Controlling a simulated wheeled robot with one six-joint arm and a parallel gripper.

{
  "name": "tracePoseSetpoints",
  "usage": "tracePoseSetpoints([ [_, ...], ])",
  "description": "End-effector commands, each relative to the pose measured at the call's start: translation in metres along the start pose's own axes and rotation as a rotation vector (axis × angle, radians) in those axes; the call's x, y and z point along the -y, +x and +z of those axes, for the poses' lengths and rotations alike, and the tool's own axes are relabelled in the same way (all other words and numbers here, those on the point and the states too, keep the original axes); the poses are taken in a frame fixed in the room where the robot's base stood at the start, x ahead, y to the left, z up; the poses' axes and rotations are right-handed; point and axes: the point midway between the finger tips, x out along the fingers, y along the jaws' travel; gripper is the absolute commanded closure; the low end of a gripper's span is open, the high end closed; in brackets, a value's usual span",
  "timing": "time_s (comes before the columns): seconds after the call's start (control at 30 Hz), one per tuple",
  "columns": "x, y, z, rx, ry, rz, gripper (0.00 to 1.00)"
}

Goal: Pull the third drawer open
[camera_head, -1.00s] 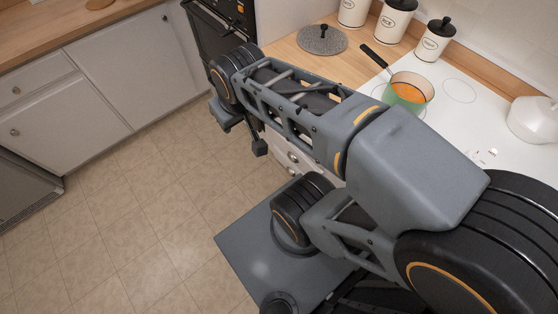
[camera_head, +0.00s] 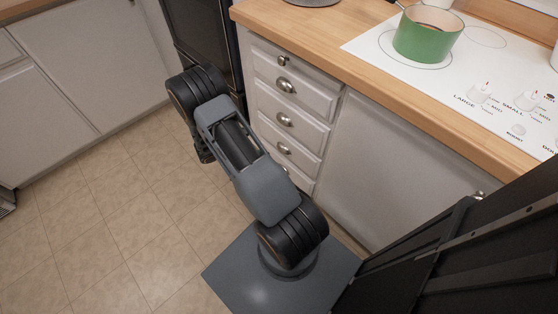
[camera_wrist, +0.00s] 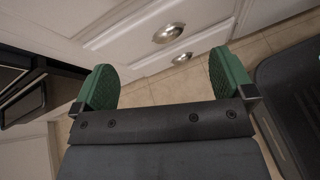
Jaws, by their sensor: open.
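A stack of white drawers with rounded metal pulls stands under the counter in the head view. The third pull from the top (camera_head: 284,119) is on a drawer front that looks closed. My gripper's green fingers are spread apart with nothing between them in the wrist view (camera_wrist: 164,80). Two metal pulls show ahead of the fingers there, a larger one (camera_wrist: 168,33) and a smaller one (camera_wrist: 182,58), both apart from the fingers. I cannot tell which drawers these belong to. In the head view my arm's end is left of the drawers and its fingers are hidden.
A black oven (camera_head: 205,45) stands left of the drawers, and a white cabinet door (camera_head: 385,165) is to their right. A green pot (camera_head: 428,34) sits on the white cooktop (camera_head: 375,45). The tiled floor (camera_head: 110,225) is clear at left.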

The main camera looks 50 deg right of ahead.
Motion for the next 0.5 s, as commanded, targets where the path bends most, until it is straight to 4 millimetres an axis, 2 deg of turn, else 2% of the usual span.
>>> tracePoseSetpoints([
  [0.03, 0.008, 0.022, -0.033, 0.020, -0.061, 0.018, 0.00],
  [0.1, 0.013, 0.039, -0.056, 0.039, -0.126, 0.050, 0.00],
  [0.2, 0.019, 0.057, -0.082, 0.057, -0.195, 0.084, 0.00],
  [0.33, 0.024, 0.071, -0.099, 0.069, -0.247, 0.110, 0.00],
  [0.5, 0.024, 0.091, -0.105, 0.073, -0.267, 0.119, 0.00],
])
